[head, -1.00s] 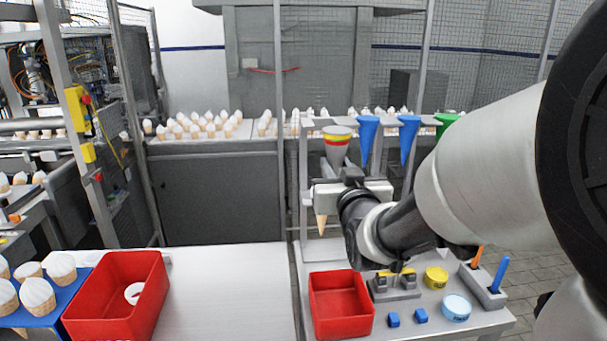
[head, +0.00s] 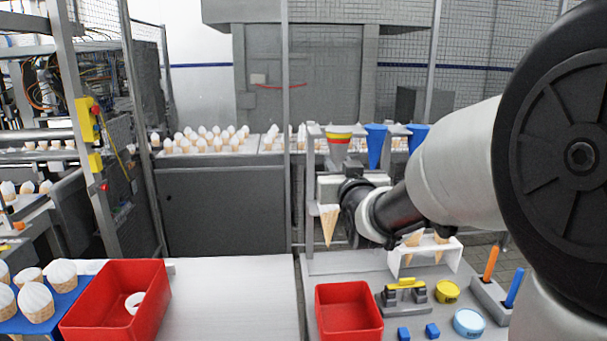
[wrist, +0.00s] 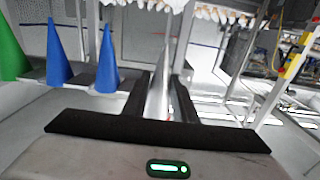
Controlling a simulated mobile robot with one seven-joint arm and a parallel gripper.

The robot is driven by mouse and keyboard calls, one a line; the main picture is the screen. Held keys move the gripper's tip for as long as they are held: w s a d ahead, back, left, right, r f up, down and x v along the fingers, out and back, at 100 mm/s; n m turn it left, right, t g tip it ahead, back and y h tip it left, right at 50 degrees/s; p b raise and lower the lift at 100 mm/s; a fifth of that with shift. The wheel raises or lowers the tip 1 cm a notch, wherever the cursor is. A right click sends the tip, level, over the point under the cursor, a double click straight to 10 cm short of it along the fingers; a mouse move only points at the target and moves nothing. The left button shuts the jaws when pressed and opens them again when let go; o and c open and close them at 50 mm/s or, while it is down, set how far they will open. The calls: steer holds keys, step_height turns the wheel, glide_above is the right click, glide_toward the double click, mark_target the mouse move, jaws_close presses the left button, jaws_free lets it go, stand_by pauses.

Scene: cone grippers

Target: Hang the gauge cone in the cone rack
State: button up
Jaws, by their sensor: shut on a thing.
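The gauge cone (head: 338,146) is grey with yellow and red bands at its wide upper end. It is upright, point down, at the left end of the cone rack (head: 313,170), left of two blue cones. My gripper (wrist: 160,95) is shut on the gauge cone, whose grey side (wrist: 160,88) shows between the fingers in the wrist view. That view is upside down, with two blue cones (wrist: 107,62) and a green one (wrist: 10,45) to the left. My gripper's body hides the cone's lower part in the head view. I cannot tell whether it touches the rack.
A wafer cone (head: 328,226) shows just below my gripper; its support is unclear. A white holder with wafer cones (head: 440,245) stands below my arm. A red bin (head: 347,325), a yellow tub (head: 447,292) and a light blue tub (head: 468,320) occupy the bench.

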steer(key=shift+w, duration=0.4)
steer(key=shift+w+b, duration=0.15)
steer(key=shift+b, duration=0.4)
stand_by(0.4)
steer(key=shift+w, duration=0.15)
steer(key=shift+w+b, duration=0.55)
steer(key=shift+w, duration=0.9)
steer(key=shift+w, duration=0.15)
steer(key=shift+w+b, duration=0.4)
steer(key=shift+w, duration=1.45)
steer(key=shift+f+b, duration=0.55)
steer(key=shift+b, duration=0.7)
stand_by(0.6)
